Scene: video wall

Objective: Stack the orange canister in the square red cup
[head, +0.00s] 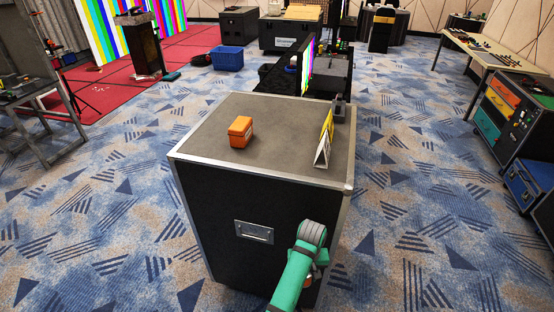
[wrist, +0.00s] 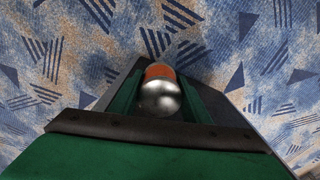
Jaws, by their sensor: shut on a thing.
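My gripper (wrist: 160,88) is shut on the orange canister (wrist: 160,98) in the wrist view. The canister's rounded silver end faces the camera, with a band of its orange body beyond it. Blue patterned carpet shows behind it. In the head view my green arm reaches up from the bottom, in front of the black case. My gripper's fingers cannot be made out there. I cannot make out a square red cup in either view.
A black flight case (head: 212,207) with a grey top and metal edges stands ahead. On it are an orange box (head: 241,132), a yellow and white folded sign (head: 324,142) and a small dark object (head: 339,108). The middle of the top is bare. A blue crate (head: 227,59) stands behind.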

